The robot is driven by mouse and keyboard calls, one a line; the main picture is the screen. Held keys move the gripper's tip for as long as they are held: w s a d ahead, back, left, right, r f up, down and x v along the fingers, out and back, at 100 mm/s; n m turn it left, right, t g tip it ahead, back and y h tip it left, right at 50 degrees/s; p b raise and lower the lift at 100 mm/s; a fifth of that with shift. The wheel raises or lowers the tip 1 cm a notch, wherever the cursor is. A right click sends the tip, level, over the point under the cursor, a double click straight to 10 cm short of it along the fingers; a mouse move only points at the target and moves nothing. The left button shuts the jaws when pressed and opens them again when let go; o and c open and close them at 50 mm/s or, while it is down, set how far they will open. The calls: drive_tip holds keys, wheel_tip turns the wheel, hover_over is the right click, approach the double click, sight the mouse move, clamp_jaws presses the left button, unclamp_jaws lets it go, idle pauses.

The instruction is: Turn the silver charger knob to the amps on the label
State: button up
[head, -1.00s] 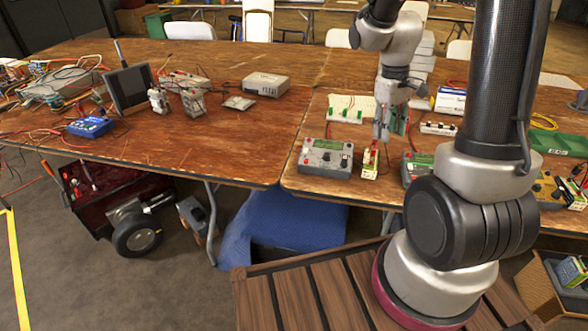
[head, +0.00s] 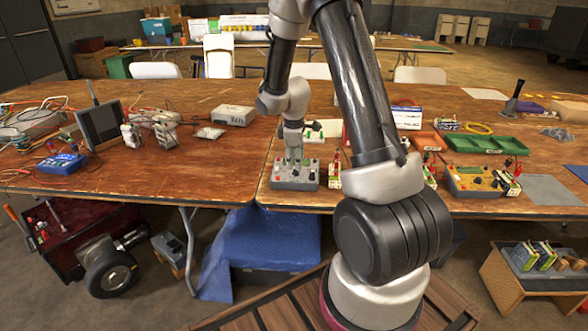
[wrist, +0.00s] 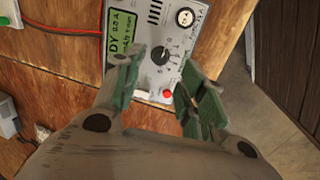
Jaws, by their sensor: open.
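The silver charger (head: 280,184) sits at the front edge of the right table. My gripper (head: 294,160) is right over it, pointing down.
A yellow charger (head: 470,182) stands further right, near a green tray (head: 487,145). A blue charger (head: 62,163) is on the left table. A small battery pack (head: 334,176) stands just right of the silver charger. A red wire (wrist: 65,31) lies left of it.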

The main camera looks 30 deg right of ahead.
sight(295, 171)
drive_tip(key=shift+w+d+f, duration=0.15)
drive_tip(key=shift+f, duration=1)
drive_tip(key=shift+w+d+f, duration=0.15)
drive_tip(key=shift+f, duration=0.95)
clamp_jaws()
